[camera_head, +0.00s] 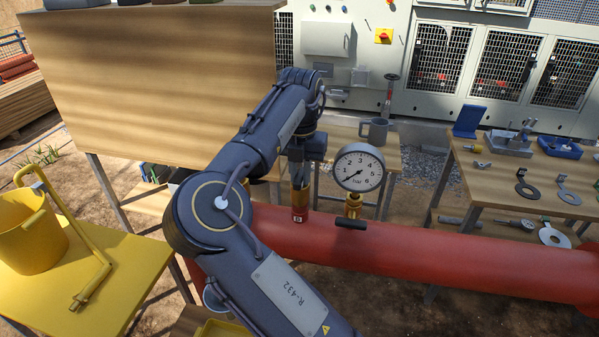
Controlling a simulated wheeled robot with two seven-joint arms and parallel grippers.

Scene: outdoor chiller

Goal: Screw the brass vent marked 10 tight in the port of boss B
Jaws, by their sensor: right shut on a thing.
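The arm crossing the middle of the view is my right arm. My right gripper (301,182) points down over the red pipe (440,252) and is shut on the brass vent (300,195). The fingers hide most of the vent, and its marking cannot be read. The vent is upright over a short red boss (299,214) with a small pale label, too small to read surely. The vent's lower end meets the boss top; how deep it sits in the port I cannot tell. My left gripper is not in view.
A pressure gauge (358,168) on a brass valve with a black handle (351,222) stands close right of the gripper. A mug (374,131) is behind. A right-hand table (482,186) holds tools. A yellow bucket (28,240) stands at left. A wooden panel (150,80) rises behind.

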